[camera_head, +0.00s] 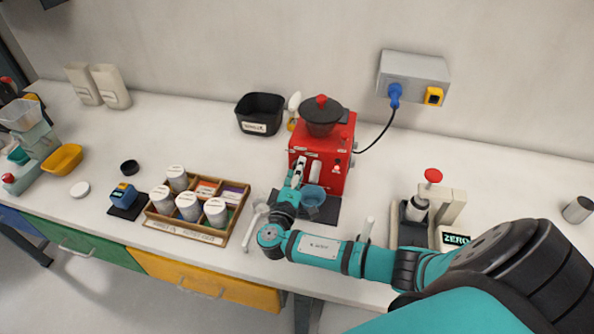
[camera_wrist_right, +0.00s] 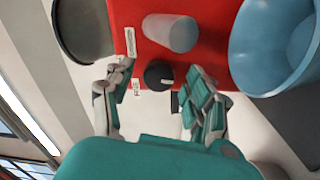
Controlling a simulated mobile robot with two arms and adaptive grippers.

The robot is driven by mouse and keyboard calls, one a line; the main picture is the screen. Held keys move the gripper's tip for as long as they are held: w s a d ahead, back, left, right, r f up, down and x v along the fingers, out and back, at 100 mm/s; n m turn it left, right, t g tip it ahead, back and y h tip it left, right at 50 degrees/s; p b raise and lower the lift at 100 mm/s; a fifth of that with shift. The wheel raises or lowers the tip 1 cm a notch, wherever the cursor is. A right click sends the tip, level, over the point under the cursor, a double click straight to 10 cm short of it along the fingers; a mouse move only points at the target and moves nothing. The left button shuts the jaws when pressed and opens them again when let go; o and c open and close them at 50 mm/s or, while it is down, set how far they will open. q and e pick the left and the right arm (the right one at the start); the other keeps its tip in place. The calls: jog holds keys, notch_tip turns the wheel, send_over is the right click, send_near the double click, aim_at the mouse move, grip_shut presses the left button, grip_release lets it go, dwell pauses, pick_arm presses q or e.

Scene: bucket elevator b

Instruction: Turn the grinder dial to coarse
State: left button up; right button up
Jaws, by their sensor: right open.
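The red grinder (camera_head: 330,148) stands against the wall with a dark hopper (camera_head: 322,116) on top. My right gripper (camera_head: 299,168) is at the left part of its front face. In the right wrist view, a round black dial (camera_wrist_right: 158,74) on the red face (camera_wrist_right: 205,15) shows between the open fingers of my right gripper (camera_wrist_right: 160,85). The fingers look apart from the dial on both sides. Small white labels (camera_wrist_right: 136,88) are around the dial, too small to read. In the head view the gripper hides the dial. My left gripper is not in view.
A blue cup (camera_head: 313,196) stands below the grinder's spout, close to my right gripper; it also shows in the wrist view (camera_wrist_right: 270,45). A wooden tray (camera_head: 233,222) with white canisters is left. A black bin (camera_head: 260,112) stands behind. A power cord (camera_head: 376,140) runs right.

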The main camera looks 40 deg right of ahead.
jog(key=shift+c, duration=0.3)
grip_shut()
jog(key=shift+a+f+m+g+b, duration=0.1)
jog(key=shift+m+g+b, duration=0.2)
jog(key=shift+m+b, duration=4.9)
jog(key=n+b, duration=0.2)
jog(key=n, duration=0.1)
jog(key=shift+b, duration=0.4)
jog(key=shift+o, duration=0.3)
grip_release()
